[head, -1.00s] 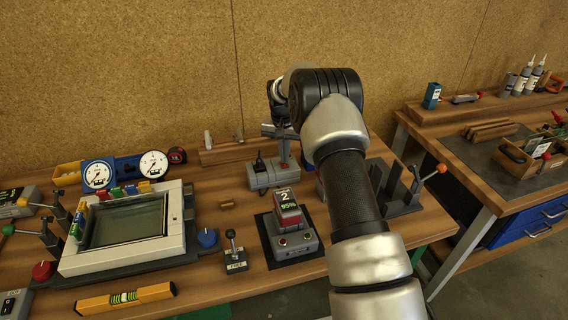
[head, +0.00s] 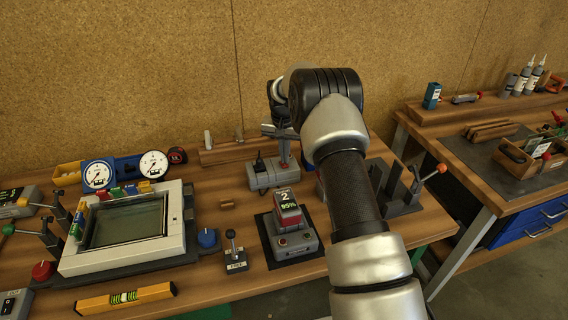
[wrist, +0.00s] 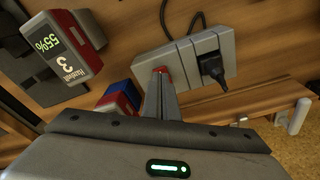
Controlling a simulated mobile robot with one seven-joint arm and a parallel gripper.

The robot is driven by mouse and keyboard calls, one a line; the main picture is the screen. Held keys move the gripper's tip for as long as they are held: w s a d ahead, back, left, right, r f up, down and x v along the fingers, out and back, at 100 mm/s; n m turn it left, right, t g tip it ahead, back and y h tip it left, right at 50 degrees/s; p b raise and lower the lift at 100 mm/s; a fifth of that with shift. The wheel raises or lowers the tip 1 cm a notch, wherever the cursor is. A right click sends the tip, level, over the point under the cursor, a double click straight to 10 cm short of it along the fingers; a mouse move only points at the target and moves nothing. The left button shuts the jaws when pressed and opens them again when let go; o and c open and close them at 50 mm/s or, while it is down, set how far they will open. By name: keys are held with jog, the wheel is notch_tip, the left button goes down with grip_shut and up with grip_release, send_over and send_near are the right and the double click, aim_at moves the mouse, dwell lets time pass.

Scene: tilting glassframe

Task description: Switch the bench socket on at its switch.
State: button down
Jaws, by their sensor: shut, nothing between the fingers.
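The bench socket (head: 262,180) is a long grey box near the back of the bench, left of my arm. It also shows in the wrist view (wrist: 187,52). A black plug (wrist: 212,68) with a cable sits at one end of it. My gripper (head: 284,166) is shut and empty, with its fingers pointing down at the other end. In the wrist view the fingertips (wrist: 161,72) are right at the socket face, beside a small red part. I cannot tell whether they touch it. The fingers largely hide the switch there, so its position does not show.
A red battery pack (head: 287,212) sits in a grey charger (head: 292,244) in front of the socket. A panel with a screen (head: 128,221) and gauges stand left. A small lever block (head: 235,262) stands near the front. A grey bracket (head: 400,200) stands right of my arm.

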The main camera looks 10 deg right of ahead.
jog(key=shift+f+b, duration=0.4)
jog(key=shift+f, duration=0.25)
dwell(0.3)
notch_tip(320, 180, up, 7)
jog(key=p, duration=0.3)
dwell(0.5)
jog(key=s+a+r+n+t, duration=0.1)
jog(key=s+r, duration=0.8)
jog(key=r, duration=0.3)
jog(key=s+a+r+n+t, duration=0.1)
jog(key=s+r+n, duration=0.1)
jog(key=s+r, duration=0.8)
jog(key=s+a+r+n+t, duration=0.1)
jog(key=s+a+n+t, duration=0.1)
jog(key=s, duration=2.2)
jog(key=shift+s+r+y, duration=0.2)
jog(key=shift+r+y, duration=0.2)
